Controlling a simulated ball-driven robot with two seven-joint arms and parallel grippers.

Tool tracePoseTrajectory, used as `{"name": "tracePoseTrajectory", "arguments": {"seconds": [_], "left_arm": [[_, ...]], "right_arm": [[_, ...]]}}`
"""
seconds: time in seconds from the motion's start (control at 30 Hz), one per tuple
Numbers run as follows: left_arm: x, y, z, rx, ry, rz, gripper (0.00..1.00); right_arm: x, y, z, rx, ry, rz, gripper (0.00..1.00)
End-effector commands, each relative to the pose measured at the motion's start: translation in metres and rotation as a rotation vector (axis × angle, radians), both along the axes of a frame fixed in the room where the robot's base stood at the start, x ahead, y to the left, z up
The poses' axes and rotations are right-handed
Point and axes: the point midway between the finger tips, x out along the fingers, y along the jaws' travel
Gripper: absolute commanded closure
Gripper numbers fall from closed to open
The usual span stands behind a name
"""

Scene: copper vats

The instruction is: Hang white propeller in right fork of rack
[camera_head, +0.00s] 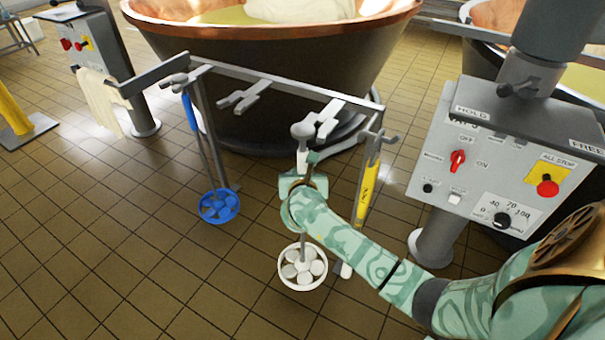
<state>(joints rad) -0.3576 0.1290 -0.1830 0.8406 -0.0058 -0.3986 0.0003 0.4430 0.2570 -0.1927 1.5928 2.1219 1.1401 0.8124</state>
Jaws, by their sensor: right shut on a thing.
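The white propeller (303,267) hangs upright, its round head of white discs low over the floor. Its shaft runs up behind my right wrist to a pale knob at the top. My right gripper (307,163) is shut on the propeller's shaft, just below the knob; my wrist hides part of the grip. The rack (270,77) is a grey metal bar with forks. Its right fork (327,119) is just right of the knob, close to it or overlapping in view; I cannot tell whether the shaft sits between the prongs. My left gripper is out of view.
A blue propeller (219,206) hangs at the rack's left end. The middle fork (240,97) is empty. A yellow tool (368,190) hangs at the right end. A copper vat (270,70) stands behind, and a control box (500,160) stands at right.

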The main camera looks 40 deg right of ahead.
Motion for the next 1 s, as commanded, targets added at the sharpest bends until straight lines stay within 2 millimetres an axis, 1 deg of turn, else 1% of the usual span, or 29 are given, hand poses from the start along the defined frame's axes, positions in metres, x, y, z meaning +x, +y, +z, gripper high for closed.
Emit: {"name": "tracePoseTrajectory", "arguments": {"seconds": [0.03, 0.6, 1.0], "left_arm": [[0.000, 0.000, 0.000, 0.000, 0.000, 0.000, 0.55], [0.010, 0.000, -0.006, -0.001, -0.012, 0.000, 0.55], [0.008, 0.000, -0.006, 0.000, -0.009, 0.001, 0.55]], "right_arm": [[0.002, -0.002, 0.002, -0.003, -0.004, 0.000, 1.00], [0.008, -0.019, 0.001, -0.004, -0.005, 0.000, 1.00], [0.009, -0.019, 0.001, -0.003, -0.005, 0.001, 1.00]]}}
